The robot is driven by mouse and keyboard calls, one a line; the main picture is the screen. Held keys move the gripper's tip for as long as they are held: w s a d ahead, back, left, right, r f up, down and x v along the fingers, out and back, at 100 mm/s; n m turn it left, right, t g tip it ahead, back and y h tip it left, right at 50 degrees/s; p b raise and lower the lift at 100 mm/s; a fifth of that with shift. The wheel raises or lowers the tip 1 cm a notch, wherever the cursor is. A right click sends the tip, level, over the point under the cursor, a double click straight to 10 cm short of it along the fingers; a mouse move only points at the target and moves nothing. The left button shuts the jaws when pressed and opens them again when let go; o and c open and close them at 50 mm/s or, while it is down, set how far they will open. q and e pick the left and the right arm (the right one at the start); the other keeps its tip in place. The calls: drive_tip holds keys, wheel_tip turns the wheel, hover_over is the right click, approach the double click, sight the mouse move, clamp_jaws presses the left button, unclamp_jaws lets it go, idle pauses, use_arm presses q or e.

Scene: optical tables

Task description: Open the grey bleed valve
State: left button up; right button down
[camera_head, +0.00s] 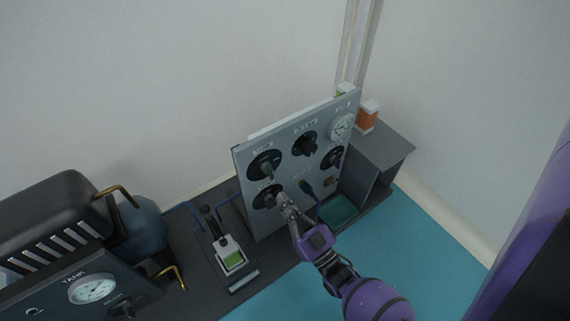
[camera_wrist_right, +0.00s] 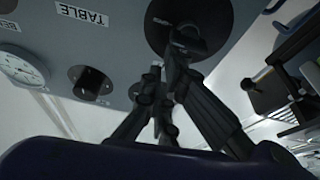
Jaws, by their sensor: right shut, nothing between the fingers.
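A grey upright panel (camera_head: 252,222) carries several round black dials with handles. The lower-left dial (camera_head: 263,199) has a grey-looking handle and is probably the bleed valve, but its label is not readable here. My right gripper (camera_head: 284,204) is at this dial, its fingers together and empty. In the right wrist view, the fingers (camera_wrist_right: 168,80) point up at a black dial with a dark handle (camera_wrist_right: 188,40). The fingertips overlap the handle in the picture, and I cannot tell whether they touch it. My left gripper is not in view.
Other valves sit at the upper left (camera_head: 266,164), top middle (camera_head: 304,144) and right (camera_head: 333,158) of the panel, with a gauge (camera_head: 342,127) at top right. A tank unit with a gauge (camera_head: 92,289) stands left.

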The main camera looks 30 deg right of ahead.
wheel_tip(320, 180, up, 5)
drive_tip(key=p, duration=0.4)
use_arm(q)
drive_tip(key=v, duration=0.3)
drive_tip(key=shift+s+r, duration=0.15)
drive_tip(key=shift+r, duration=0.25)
use_arm(e)
drive_tip(key=f+v, duration=0.1)
drive_tip(key=v, duration=0.9)
drive_tip(key=shift+a, duration=0.2)
